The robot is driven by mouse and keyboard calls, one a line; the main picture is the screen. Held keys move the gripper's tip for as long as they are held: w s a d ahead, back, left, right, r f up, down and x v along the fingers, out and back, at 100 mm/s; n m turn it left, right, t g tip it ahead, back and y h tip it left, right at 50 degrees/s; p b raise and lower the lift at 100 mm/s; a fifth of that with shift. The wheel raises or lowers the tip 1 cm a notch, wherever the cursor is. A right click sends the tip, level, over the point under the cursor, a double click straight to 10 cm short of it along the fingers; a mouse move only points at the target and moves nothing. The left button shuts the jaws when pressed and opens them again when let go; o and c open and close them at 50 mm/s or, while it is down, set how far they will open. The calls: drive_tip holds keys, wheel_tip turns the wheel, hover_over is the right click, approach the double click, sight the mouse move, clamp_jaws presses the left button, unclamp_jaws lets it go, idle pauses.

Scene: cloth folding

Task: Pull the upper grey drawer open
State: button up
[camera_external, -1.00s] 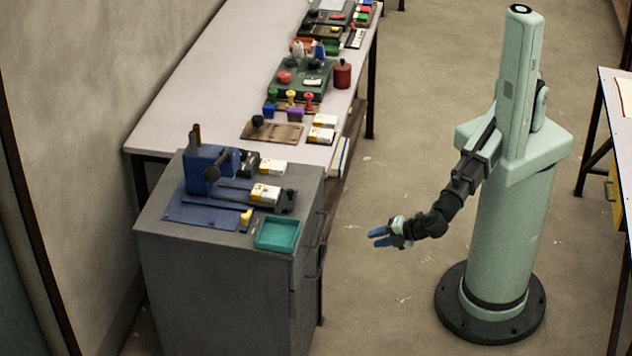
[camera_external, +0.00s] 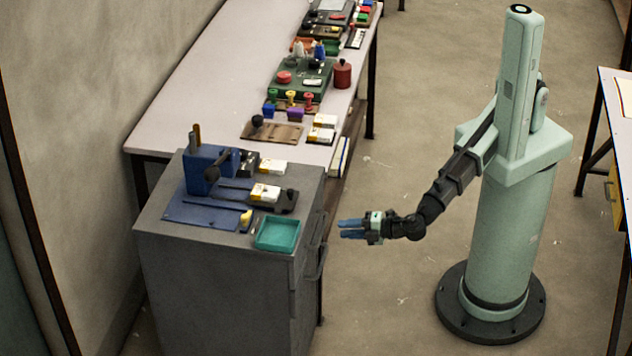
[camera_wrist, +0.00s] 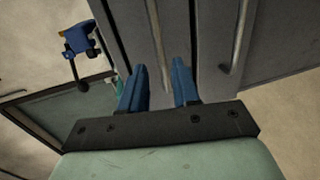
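The grey cabinet (camera_external: 215,290) stands at the left with its drawer fronts facing my arm. The upper grey drawer (camera_wrist: 174,30) has a vertical-looking bar handle (camera_wrist: 156,40) in the wrist view; this handle also shows edge-on in the external view (camera_external: 319,228). My gripper (camera_wrist: 159,66) is open and empty, with its two blue fingers pointing at the upper handle, one to each side of its line. In the external view my gripper (camera_external: 340,229) is a short way right of the upper handle, apparently apart from it. The drawer looks closed.
A lower drawer handle (camera_wrist: 238,40) runs beside the upper one. On the cabinet top are a teal tray (camera_external: 278,234) and a blue device (camera_external: 208,168). A long workbench (camera_external: 205,90) stands behind. The floor between cabinet and my base is clear.

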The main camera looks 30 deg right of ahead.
sight(323, 228)
drive_tip(key=x, duration=0.8)
drive_tip(key=shift+c, duration=0.5)
clamp_jaws()
